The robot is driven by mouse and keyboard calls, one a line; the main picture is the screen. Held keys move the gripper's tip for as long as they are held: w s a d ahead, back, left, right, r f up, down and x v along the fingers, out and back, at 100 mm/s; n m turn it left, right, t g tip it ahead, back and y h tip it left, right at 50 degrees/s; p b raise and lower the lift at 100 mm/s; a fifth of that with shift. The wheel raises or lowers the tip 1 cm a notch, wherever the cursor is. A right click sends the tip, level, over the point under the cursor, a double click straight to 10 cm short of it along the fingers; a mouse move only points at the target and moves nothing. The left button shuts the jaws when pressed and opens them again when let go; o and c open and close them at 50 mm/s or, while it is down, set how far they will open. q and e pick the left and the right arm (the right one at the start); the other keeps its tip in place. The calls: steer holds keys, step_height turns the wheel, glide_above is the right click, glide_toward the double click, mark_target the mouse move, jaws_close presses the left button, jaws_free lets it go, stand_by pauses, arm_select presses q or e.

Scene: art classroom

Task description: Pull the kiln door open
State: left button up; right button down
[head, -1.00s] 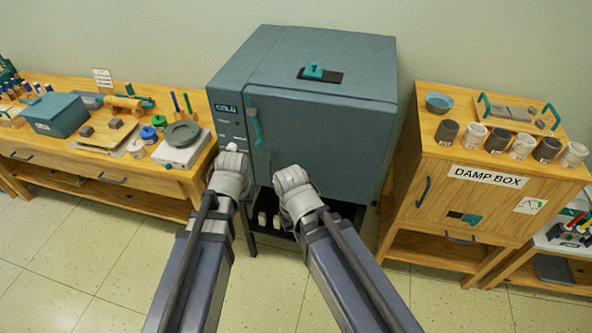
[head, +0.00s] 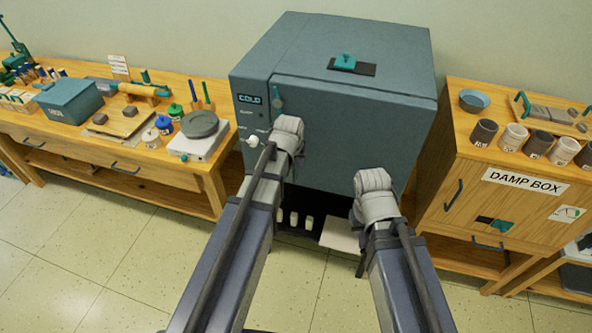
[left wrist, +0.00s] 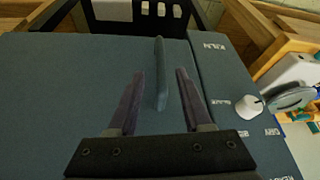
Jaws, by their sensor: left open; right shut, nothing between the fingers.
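The kiln (head: 350,125) is a blue-grey box with a "COLD" display at its upper left front. Its door (head: 345,120) looks shut. The teal upright door handle (head: 277,97) is mostly hidden behind my left gripper (head: 288,128) in the head view. In the left wrist view, the handle (left wrist: 161,75) stands between the open fingers of my left gripper (left wrist: 160,74), with gaps visible on both sides. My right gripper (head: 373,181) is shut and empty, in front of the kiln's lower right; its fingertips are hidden.
A wooden bench (head: 100,155) with a scale (head: 199,138) and jars stands left of the kiln. The wooden damp box (head: 500,195), with several cups on top, stands close on the right. A white knob (head: 252,141) sits on the kiln panel. Floor is clear at the lower left.

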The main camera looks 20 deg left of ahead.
mark_target(293, 168)
arm_select(q)
steer(key=b+x, duration=0.6)
steer(key=x, duration=0.1)
steer(key=shift+f, duration=0.2)
jaws_close()
stand_by(1.3)
